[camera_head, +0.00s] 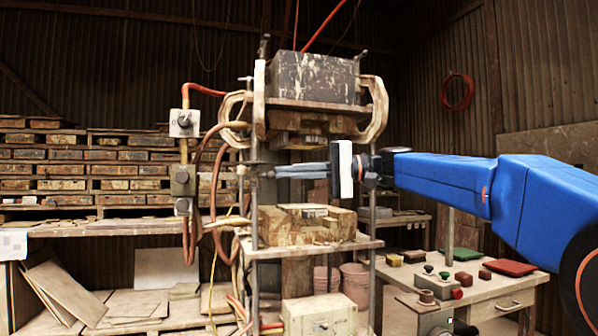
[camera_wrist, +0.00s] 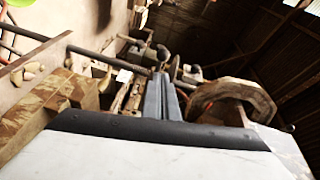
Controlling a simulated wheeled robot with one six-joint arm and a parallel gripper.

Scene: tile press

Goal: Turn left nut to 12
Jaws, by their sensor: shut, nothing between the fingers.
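The tile press stands in the middle of the head view, with a dark speckled block (camera_head: 313,78) on top and upright rods at its sides. My gripper (camera_head: 276,172) reaches in from the right between the upper and lower parts of the press. Its grey fingers lie level and together, with nothing between them, and their tips are close to the left rod (camera_head: 256,205). In the wrist view the fingers (camera_wrist: 161,78) point at dark metal fittings (camera_wrist: 140,48). I cannot tell which fitting is the left nut, nor read any number; contact with the tips is unclear.
A worn lower block (camera_head: 300,228) lies below my fingers and curved clamp arms (camera_head: 377,108) hang above. Hoses and switch boxes (camera_head: 184,123) are on the left. A bench (camera_head: 480,300) with buttons stands at the right. Shelves of tiles (camera_head: 80,170) fill the back left.

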